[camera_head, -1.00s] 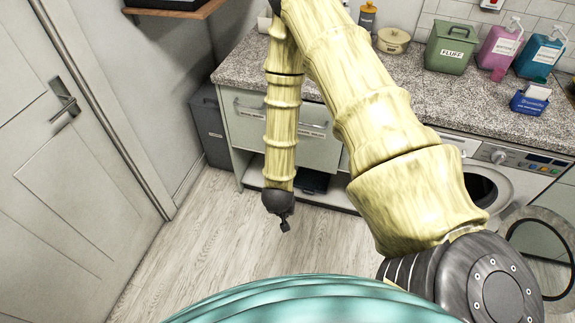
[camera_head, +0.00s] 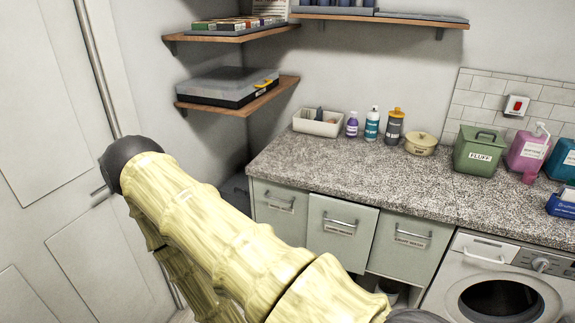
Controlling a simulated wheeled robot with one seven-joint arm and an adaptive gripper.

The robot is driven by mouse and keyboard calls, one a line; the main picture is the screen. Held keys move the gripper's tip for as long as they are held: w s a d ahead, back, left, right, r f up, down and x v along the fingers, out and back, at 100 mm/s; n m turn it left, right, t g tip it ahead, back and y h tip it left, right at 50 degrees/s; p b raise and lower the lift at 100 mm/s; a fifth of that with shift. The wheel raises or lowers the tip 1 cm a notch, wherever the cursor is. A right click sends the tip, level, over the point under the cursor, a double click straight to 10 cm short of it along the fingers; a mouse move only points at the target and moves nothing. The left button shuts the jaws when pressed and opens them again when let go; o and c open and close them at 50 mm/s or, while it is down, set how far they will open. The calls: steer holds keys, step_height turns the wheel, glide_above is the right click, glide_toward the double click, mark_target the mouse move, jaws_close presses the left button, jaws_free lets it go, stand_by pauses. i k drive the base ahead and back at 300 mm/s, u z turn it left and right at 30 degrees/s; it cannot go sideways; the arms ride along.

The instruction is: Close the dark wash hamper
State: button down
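Three pale grey-green hamper fronts with bar handles and labels sit under the speckled counter: a left one (camera_head: 270,220), a middle one (camera_head: 335,245) and a right one (camera_head: 392,262). The labels are too small for me to tell surely which is the dark wash hamper. The middle front seems to stand a little forward of its neighbours, as if slightly open. My pale yellow arm crosses the lower left and hides the lower part of the left front. My gripper is out of view, so its state does not show.
The speckled counter (camera_head: 350,172) carries a white bin (camera_head: 317,122), bottles, a cream pot (camera_head: 420,144) and a green box (camera_head: 478,160). A washing machine (camera_head: 480,262) stands at right. Wall shelves (camera_head: 255,100) are above the corner; a door (camera_head: 50,170) is at left.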

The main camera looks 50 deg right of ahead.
mark_target(343, 228)
steer(key=u, duration=0.6)
steer(key=i, duration=0.65)
steer(key=z, duration=2.05)
